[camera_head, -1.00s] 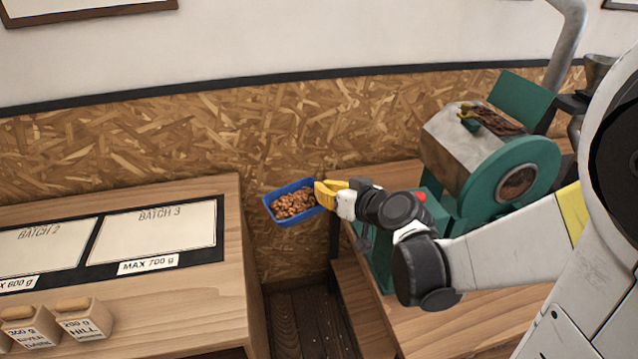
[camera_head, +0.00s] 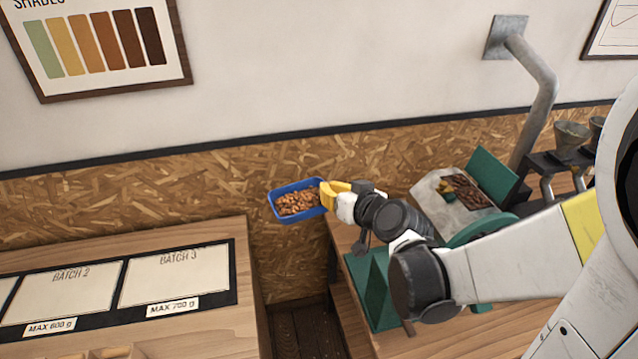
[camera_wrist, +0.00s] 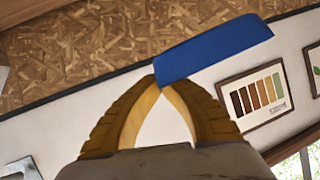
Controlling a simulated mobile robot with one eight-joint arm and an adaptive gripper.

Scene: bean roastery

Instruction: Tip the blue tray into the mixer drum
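The blue tray (camera_head: 272,210) holds brown beans (camera_head: 297,201) and hangs in the air over the gap between the two wooden benches. My yellow gripper (camera_head: 325,195) is shut on the tray's right end. In the wrist view the fingertips (camera_wrist: 167,88) meet at the edge of the tray (camera_wrist: 215,50). The tray looks roughly level in the head view.
The left bench (camera_head: 200,335) carries batch mats, with Batch 3 (camera_head: 175,275) nearest the gap. A grey pipe (camera_head: 545,95) rises behind the machine. Metal funnels (camera_head: 570,137) stand at the far right. The chipboard wall (camera_head: 200,190) is behind the tray.

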